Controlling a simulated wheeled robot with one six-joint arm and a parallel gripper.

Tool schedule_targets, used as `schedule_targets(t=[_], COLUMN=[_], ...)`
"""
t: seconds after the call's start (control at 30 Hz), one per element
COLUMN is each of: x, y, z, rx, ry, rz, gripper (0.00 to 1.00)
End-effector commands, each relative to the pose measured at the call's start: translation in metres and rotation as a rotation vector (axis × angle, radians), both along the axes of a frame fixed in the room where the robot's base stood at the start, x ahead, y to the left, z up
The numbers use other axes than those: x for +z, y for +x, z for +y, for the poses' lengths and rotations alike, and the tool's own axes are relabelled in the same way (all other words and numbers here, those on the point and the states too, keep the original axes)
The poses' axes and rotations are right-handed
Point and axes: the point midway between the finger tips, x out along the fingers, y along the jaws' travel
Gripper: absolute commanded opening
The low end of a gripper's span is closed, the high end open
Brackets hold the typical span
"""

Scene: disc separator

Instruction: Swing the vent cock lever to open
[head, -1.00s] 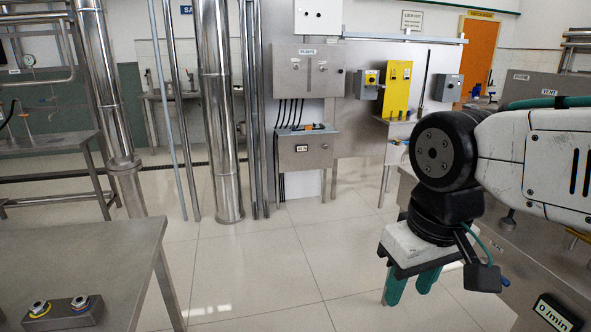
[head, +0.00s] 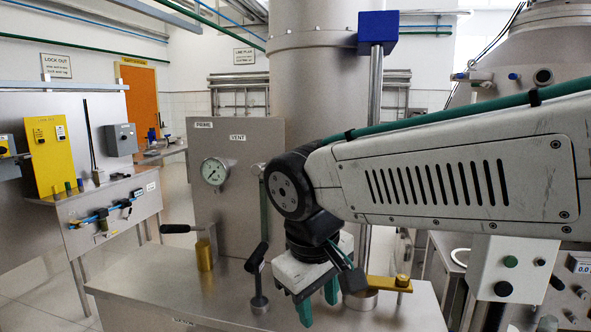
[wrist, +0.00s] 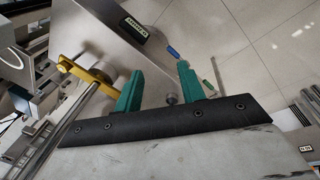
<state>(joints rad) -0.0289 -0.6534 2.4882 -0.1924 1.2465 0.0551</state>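A steel panel carries a VENT label (head: 238,138) beside a PRIME label (head: 204,125). Below them, a black-handled lever (head: 178,229) points left from a brass body (head: 204,252). A second black-gripped lever (head: 256,260) leans up from a small round base, left of my gripper. I cannot tell for certain which is the vent cock lever. My gripper (head: 318,311) points down over the steel bench, open and empty. Its green fingers stand apart in the wrist view (wrist: 160,72), with nothing between their tips.
A brass bar (head: 385,283) on a metal post stands right of my gripper; it also shows in the wrist view (wrist: 85,72). A pressure gauge (head: 214,171) is on the panel. The steel bench top (head: 225,300) is partly clear. A control box (head: 510,275) stands at right.

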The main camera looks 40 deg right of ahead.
Motion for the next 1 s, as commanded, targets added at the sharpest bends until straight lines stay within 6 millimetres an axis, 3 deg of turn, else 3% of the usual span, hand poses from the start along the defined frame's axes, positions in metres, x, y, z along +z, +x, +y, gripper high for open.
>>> schedule_targets(t=[0.17,0.3,0.5,0.6,0.77,1.0], x=[0.034,0.067,0.103,0.114,0.121,0.116], y=[0.073,0.148,0.247,0.28,0.304,0.314], z=[-0.06,-0.097,-0.11,-0.107,-0.105,-0.134], rx=[0.031,0.074,0.156,0.186,0.212,0.215], ry=[-0.363,-0.676,-1.025,-1.131,-1.208,-1.216], rz=[0.064,0.064,0.001,-0.033,-0.064,-0.066], gripper=[0.4,0.4,0.4,0.4,0.4,0.4])
